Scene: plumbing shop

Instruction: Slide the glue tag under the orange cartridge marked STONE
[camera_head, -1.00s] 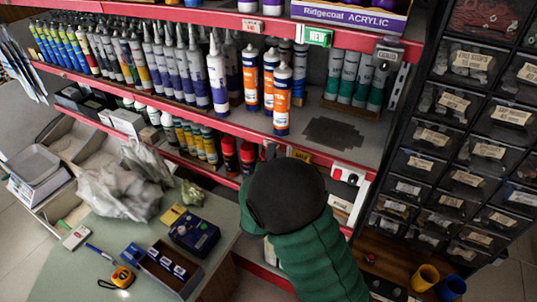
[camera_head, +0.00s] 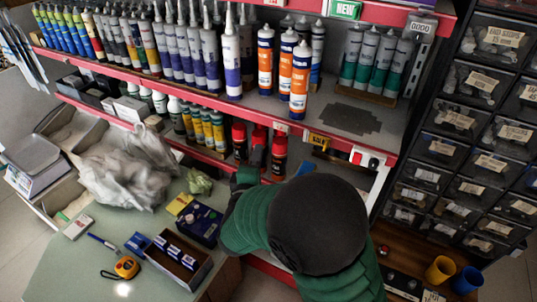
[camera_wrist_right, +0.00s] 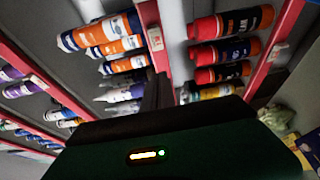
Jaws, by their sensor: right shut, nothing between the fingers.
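Orange-and-white cartridges stand in a group on the upper shelf, the front one (camera_head: 299,82) nearest the edge; the word STONE is not legible. They show tilted in the right wrist view (camera_wrist_right: 108,32). A small pale tag (camera_head: 281,127) sits on the red shelf rail below them, and a tag on the rail shows in the wrist view (camera_wrist_right: 155,38). I cannot read whether it is the glue tag. My right gripper (camera_head: 257,153) is shut and empty, just below that rail and left of the tag; it also shows dark in the wrist view (camera_wrist_right: 157,92). My left gripper is out of view.
Red-capped bottles (camera_head: 279,158) stand on the lower shelf beside my right gripper. Grey and purple cartridges (camera_head: 232,62) stand left of the orange ones. A dark mat (camera_head: 343,118) is bare.

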